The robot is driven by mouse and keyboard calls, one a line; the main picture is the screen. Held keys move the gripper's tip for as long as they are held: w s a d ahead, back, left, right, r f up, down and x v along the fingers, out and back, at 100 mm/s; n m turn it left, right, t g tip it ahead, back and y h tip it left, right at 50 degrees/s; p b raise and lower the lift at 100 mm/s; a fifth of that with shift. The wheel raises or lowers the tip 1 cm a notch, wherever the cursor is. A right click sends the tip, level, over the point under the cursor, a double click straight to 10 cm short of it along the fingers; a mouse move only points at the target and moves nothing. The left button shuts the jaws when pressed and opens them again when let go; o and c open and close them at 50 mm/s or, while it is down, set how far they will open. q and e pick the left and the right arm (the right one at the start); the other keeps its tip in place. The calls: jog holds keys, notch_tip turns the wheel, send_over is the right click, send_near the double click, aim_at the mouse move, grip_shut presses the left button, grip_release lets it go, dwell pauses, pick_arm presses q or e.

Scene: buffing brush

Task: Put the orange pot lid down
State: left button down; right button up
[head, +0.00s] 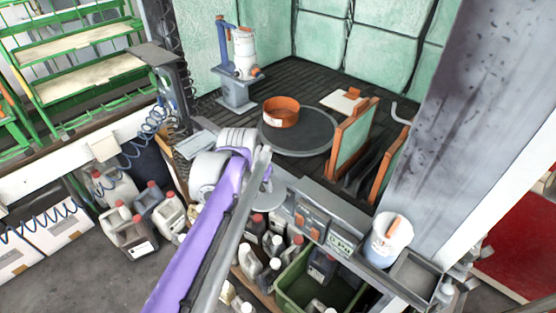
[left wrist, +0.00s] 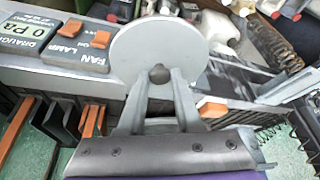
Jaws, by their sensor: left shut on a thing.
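My left gripper (head: 264,180) is shut on the dark knob of a round grey lid (head: 267,202). In the left wrist view the lid (left wrist: 152,45) shows as a flat grey disc, its knob (left wrist: 158,74) between the fingertips (left wrist: 159,80). In the head view the lid appears over the front edge of the booth, left of the control panel. Its exact height is hard to tell. The orange pot (head: 281,112) stands open on the round dark turntable (head: 318,138), apart from and beyond the gripper. My right gripper is not in view.
The control panel (head: 318,222) with orange switches is right of the lid. Several jugs (head: 262,262) and a green crate (head: 291,281) are below. Framed panels (head: 350,140) stand right of the turntable, a white-and-blue device (head: 243,55) behind left. The turntable's front is bare.

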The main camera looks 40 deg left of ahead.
pick_arm(q)
jog(key=w+a, duration=0.1)
jog(key=w, duration=0.2)
jog(key=w+a, duration=0.1)
jog(key=w, duration=0.3)
jog(key=w+a, duration=0.1)
jog(key=w, duration=0.2)
jog(key=shift+w+a+p, duration=0.15)
jog(key=shift+w+p, duration=0.15)
jog(key=shift+p, duration=0.05)
jog(key=shift+x, duration=0.85)
jog(key=shift+f, duration=0.2)
jog(key=c, duration=0.6)
grip_release()
jog(key=shift+r, duration=0.1)
